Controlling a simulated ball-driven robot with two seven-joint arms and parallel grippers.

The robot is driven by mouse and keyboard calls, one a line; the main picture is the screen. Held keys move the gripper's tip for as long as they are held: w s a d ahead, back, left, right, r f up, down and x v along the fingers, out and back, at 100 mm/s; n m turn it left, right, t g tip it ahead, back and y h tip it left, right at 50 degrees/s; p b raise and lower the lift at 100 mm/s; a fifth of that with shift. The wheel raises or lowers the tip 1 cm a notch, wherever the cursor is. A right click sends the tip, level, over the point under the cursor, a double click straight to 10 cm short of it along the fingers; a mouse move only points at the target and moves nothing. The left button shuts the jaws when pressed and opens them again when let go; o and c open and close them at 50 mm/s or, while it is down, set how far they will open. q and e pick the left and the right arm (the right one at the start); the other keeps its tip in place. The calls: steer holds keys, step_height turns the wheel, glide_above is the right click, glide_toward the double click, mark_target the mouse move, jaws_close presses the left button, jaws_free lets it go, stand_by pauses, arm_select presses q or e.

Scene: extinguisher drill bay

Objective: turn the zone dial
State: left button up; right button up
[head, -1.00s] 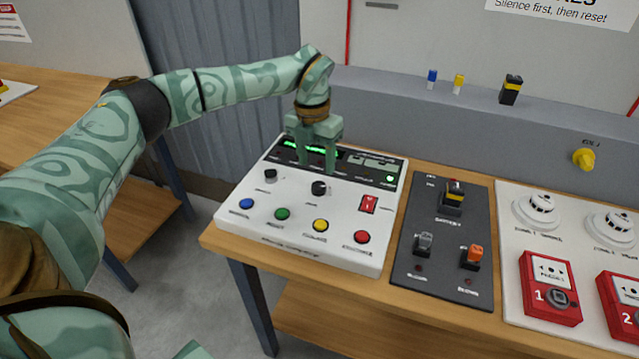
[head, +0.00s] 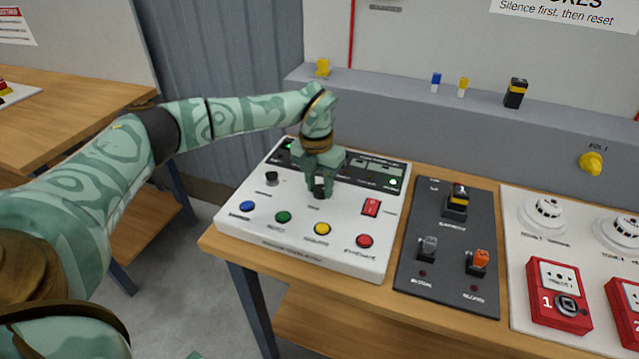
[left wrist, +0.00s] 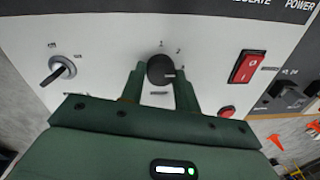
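The zone dial (head: 319,191) is a round black knob in the middle of the white control panel (head: 300,247). My left gripper (head: 320,189) points down at it, with one finger on each side. My right gripper is not in view.
Blue (head: 247,206), green (head: 283,217), yellow (head: 322,229) and red (head: 364,241) buttons line the front. A dark switch panel (head: 448,245) stands right of the control panel.

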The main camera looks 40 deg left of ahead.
arm_select(q)
steer(key=shift+r, duration=0.1)
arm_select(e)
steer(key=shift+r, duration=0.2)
arm_select(q)
steer(key=shift+r+n+p, duration=0.15)
steer(key=shift+n+p, duration=0.65)
steer(key=shift+p, duration=0.25)
steer(key=n+p, duration=0.8)
steer(key=p, duration=0.1)
steer(key=shift+d+n, duration=0.15)
steer(key=shift+n, duration=0.25)
steer(key=n+p, duration=0.3)
steer(key=n, duration=0.1)
steer(key=shift+t+p, duration=0.3)
steer(key=shift+w+n+y+p, duration=0.1)
steer(key=shift+n+y+p, duration=0.2)
steer(key=shift+n+p, duration=1.05)
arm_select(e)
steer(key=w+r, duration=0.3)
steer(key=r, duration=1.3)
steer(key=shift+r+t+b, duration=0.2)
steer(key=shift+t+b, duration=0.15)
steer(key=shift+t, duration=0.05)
arm_select(q)
steer(key=shift+f+n, duration=0.2)
steer(key=shift+n, duration=0.35)
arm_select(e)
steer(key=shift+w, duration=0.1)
